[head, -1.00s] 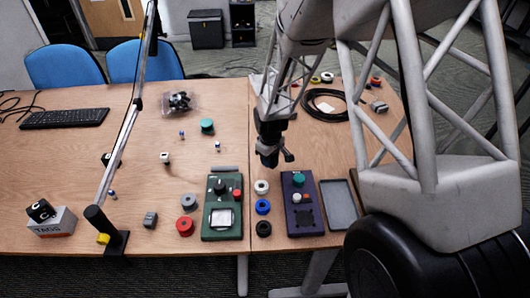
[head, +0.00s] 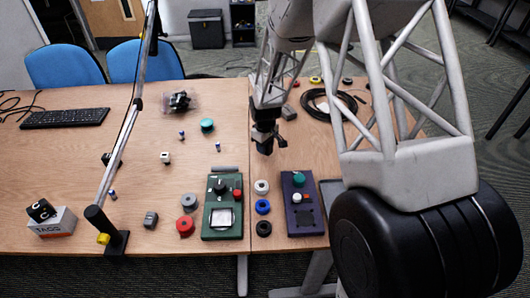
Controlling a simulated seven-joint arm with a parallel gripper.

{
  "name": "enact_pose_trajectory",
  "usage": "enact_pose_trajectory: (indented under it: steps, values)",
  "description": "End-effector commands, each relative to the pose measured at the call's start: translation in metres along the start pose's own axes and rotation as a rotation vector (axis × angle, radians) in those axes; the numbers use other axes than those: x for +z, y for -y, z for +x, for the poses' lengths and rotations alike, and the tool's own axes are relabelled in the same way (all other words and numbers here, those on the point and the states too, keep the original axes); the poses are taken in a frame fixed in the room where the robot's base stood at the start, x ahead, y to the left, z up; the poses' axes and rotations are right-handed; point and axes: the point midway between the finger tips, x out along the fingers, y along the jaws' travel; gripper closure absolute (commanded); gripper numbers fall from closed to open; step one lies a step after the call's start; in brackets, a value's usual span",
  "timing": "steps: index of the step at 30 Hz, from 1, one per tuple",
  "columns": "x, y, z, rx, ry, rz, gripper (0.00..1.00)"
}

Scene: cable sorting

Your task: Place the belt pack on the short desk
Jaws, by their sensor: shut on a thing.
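My gripper (head: 268,146) hangs over the left part of the right-hand, shorter desk (head: 330,160), near the seam between the two desks. It is shut on a small dark thing, which I take to be the belt pack. The grip is small, dark and partly merged with the gripper, so the thing's outline is not clear. It appears above the desk top, behind the white ring and the purple panel, but its exact height cannot be told. My arm hides part of the desk's right side.
A purple panel (head: 299,216) and several rings, including a blue ring (head: 263,207), lie near the front. A green panel (head: 222,221) lies left of the seam. A dark grey box (head: 290,112) and a coiled black cable (head: 352,105) lie farther back. A lamp pole (head: 128,140) stands on the left desk.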

Motion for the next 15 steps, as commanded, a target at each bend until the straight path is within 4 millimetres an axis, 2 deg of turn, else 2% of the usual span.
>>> enact_pose_trajectory:
  steps: [15]
  values:
    - [0.0, 0.0, 0.034, 0.0, 0.0, 0.0, 0.92]
